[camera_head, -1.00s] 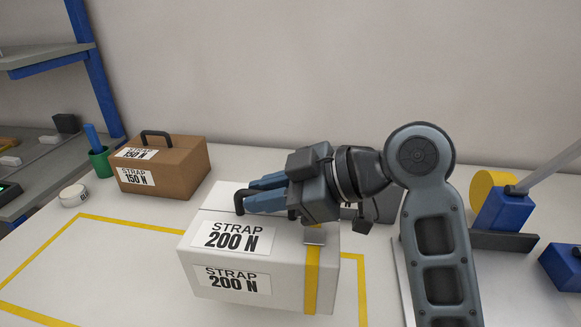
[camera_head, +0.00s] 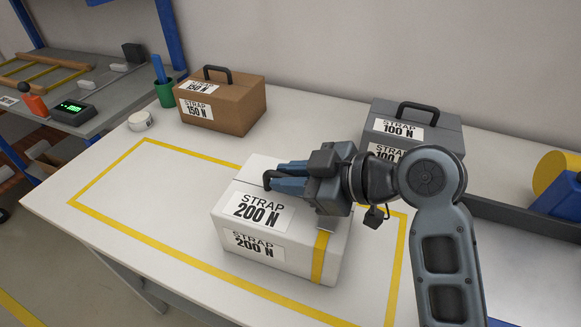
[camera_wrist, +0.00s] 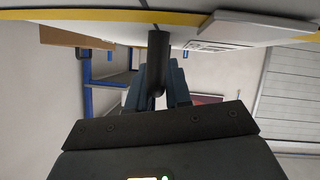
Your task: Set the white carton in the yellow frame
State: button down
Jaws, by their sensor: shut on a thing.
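The white carton (camera_head: 290,262), labelled STRAP 200 N with a yellow strap at its right end, stands level in the head view. My gripper (camera_head: 277,178) is shut on the carton's black handle (camera_head: 268,181), which also shows between the fingers in the wrist view (camera_wrist: 158,62). The yellow frame (camera_head: 112,173) is a tape outline on the white table. The carton appears inside the outline, towards its right end. I cannot tell whether its underside touches the table. My gripper and arm hide part of its top and the frame's far right part.
A brown carton (camera_head: 232,105) stands behind the frame and a grey carton (camera_head: 435,125) at the back right. A green cup (camera_head: 165,95) and a white roll (camera_head: 140,121) are at the back left. The left part of the frame is clear. A shelf (camera_head: 95,125) stands further left.

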jog(key=c, duration=1.1)
grip_release()
jog(key=shift+o, duration=0.2)
jog(key=b+v, duration=0.1)
jog(key=v, duration=1.1)
